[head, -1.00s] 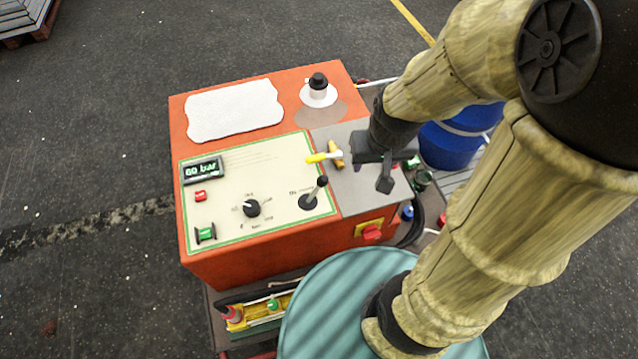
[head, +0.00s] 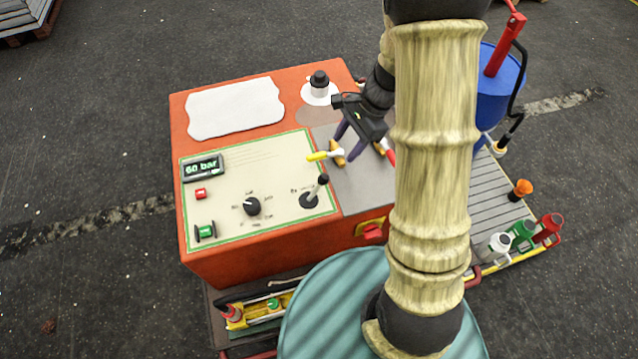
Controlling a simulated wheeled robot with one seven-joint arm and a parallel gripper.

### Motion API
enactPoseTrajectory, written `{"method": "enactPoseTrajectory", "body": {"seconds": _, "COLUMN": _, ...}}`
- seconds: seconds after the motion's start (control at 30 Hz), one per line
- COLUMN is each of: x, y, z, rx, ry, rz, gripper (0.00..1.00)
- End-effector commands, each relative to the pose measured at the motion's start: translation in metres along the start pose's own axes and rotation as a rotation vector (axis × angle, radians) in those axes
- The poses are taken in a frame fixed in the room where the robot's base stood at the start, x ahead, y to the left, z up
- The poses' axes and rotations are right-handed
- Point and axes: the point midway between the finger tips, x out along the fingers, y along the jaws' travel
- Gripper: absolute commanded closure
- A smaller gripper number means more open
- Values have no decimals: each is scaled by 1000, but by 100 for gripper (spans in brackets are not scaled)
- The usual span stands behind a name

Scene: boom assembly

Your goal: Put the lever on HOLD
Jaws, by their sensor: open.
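A small lever with a black knob (head: 314,192) stands on a dark round base at the right of the cream control panel (head: 240,177). It leans toward the upper right. The print beside it is too small to read, so I cannot tell which mark is HOLD. My gripper (head: 346,147) is open above the grey plate, up and to the right of this lever. I see nothing held, and contact cannot be told.
The orange cabinet (head: 230,258) also carries a black rotary knob (head: 252,206), a green switch (head: 205,232), a red button (head: 201,194) and a display reading 60 bar (head: 203,168). A red handle (head: 389,154) lies right of my gripper. A black-capped post (head: 319,82) stands behind.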

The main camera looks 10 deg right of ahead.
Motion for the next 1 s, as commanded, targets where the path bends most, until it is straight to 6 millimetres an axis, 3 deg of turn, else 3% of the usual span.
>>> {"method": "enactPoseTrajectory", "body": {"seconds": 0.17, "x": 3, "y": 0, "z": 0, "rx": -2, "ry": 0, "rz": 1, "gripper": 50}}
{"method": "enactPoseTrajectory", "body": {"seconds": 0.37, "x": 23, "y": 0, "z": 2, "rx": -7, "ry": -2, "rz": 5, "gripper": 50}}
{"method": "enactPoseTrajectory", "body": {"seconds": 1.0, "x": 135, "y": 1, "z": 2, "rx": -6, "ry": -2, "rz": 5, "gripper": 50}}
